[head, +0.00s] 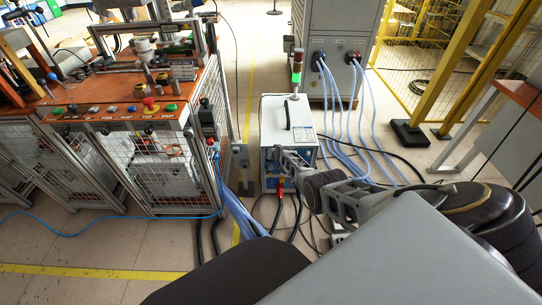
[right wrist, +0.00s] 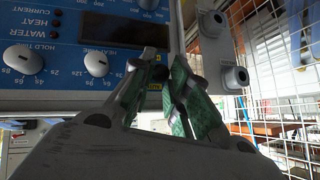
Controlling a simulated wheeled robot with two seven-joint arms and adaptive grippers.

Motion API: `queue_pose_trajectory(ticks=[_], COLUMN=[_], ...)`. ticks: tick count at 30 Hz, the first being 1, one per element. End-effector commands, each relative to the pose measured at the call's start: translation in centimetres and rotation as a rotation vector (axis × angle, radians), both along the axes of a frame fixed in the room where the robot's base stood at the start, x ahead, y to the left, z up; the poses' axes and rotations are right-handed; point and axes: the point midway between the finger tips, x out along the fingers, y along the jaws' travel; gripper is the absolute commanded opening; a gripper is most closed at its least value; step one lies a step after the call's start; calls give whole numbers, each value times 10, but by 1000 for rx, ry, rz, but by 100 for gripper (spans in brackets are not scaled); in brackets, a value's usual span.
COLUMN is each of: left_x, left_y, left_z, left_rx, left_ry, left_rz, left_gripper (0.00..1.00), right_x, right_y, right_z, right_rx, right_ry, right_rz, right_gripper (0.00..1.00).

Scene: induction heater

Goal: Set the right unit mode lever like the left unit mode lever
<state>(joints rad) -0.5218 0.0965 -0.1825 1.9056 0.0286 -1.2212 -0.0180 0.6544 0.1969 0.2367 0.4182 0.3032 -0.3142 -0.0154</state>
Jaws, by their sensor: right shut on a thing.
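The white heater unit (head: 289,108) with a blue front panel stands on the floor in the middle of the head view. My right gripper (head: 281,160) reaches to its front from the right. In the right wrist view the blue panel (right wrist: 62,60) shows white knobs and a dark display. There my right gripper (right wrist: 160,80) has its green-padded fingers closed around a small dark lever (right wrist: 158,72) on the panel, apparently the mode lever. Its exact setting is hidden between the fingers. I cannot make out the left unit mode lever in either view. My left gripper is not in view.
A workbench (head: 150,118) with a caged lower part stands at the left. A grey cabinet (head: 335,70) stands behind the heater, with blue cables (head: 345,130) running down to the floor. A signal lamp (head: 297,66) rises by the heater. Yellow fencing is at the right.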

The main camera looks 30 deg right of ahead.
Motion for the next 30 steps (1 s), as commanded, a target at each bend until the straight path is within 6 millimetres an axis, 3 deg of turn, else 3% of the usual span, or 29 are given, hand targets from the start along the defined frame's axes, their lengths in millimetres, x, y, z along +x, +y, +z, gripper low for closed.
queue_pose_trajectory(ticks=[29, 30], left_x=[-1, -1], left_y=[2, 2], left_z=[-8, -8], left_rx=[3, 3], left_ry=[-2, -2], left_rz=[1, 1], left_gripper=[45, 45], right_x=[3, 3], right_y=[-3, -3], right_z=[5, 5], right_rx=[43, 42], right_ry=[69, 68], right_rz=[-1, -2], right_gripper=[0, 18])
